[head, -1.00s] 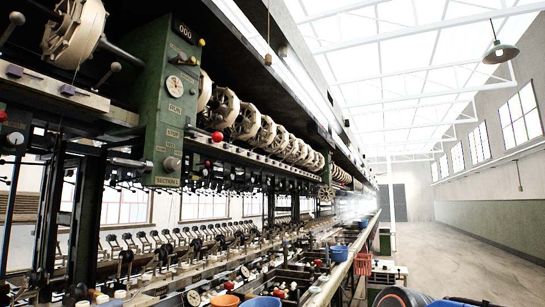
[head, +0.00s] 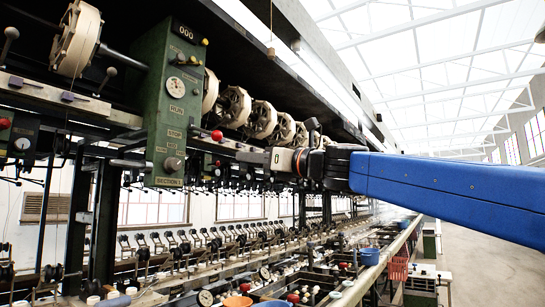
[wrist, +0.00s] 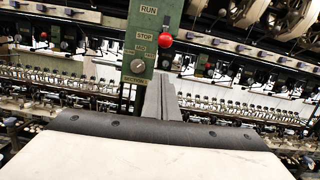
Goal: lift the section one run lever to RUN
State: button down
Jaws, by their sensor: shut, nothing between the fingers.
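The section one run lever shows as a red ball knob (head: 217,135) at the right edge of the green control column (head: 166,110). The knob is about level with the STOP label, below RUN. In the wrist view the red knob (wrist: 165,39) sits beside the STOP label on the green column (wrist: 149,50). The column's bottom plate reads SECTION 1. My gripper (head: 248,157) is shut and empty, to the right of and a little below the knob in the head view. In the wrist view its closed fingers (wrist: 161,98) point toward the column, below the knob, apart from it in the picture.
A row of cream reels (head: 262,119) runs along the machine behind my gripper. A grey round knob (head: 173,164) sits low on the column. Basins with blue (head: 370,256) and orange (head: 237,302) bowls lie below.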

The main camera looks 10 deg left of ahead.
aim_at(221, 133)
jog(key=r+x, duration=0.1)
jog(key=x, duration=1.1)
jog(key=shift+m, duration=0.3)
jog(key=shift+w+r, duration=0.1)
jog(key=shift+r, duration=0.1)
jog(key=shift+r, duration=0.35)
jog(key=shift+r, duration=0.1)
dwell(0.3)
jog(key=shift+s+d+r, duration=0.1)
jog(key=shift+d+r, duration=0.1)
jog(key=shift+r, duration=0.65)
jog(key=shift+s+d+r, duration=0.1)
jog(key=shift+d+r, duration=0.15)
jog(key=shift+r, duration=0.6)
